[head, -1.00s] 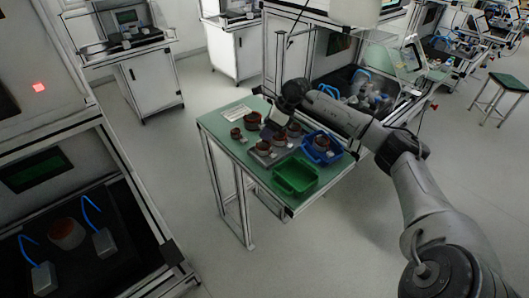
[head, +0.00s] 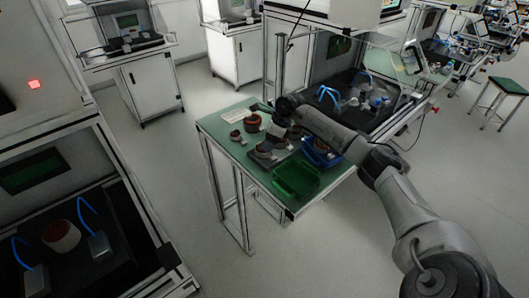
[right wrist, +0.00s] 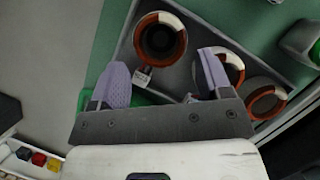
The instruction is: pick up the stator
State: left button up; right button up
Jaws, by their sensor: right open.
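Several stators, dark rings with red-brown and white rims, sit on a grey tray (right wrist: 185,75). In the right wrist view one stator (right wrist: 160,38) lies ahead of the gap between the fingers. A second stator (right wrist: 237,66) is partly hidden by the right-hand finger, and a third stator (right wrist: 266,98) lies beyond it. My right gripper (right wrist: 165,80) is open with nothing between its two pale purple fingers. In the head view it hangs above the tray on the green table, small and dark. A red-brown stator (head: 252,122) stands behind the tray. My left gripper is not in view.
A green bin (head: 296,180) stands at the table's front, and a blue bin (head: 321,158) is right of the tray, partly under my right arm. A smaller part (head: 236,136) lies near the table's left edge. A machine bench (head: 355,85) stands behind the table.

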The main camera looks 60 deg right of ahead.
aim_at(266, 153)
jog(key=shift+b+x, duration=0.45)
jog(key=shift+x, duration=1.85)
jog(key=c, duration=0.8)
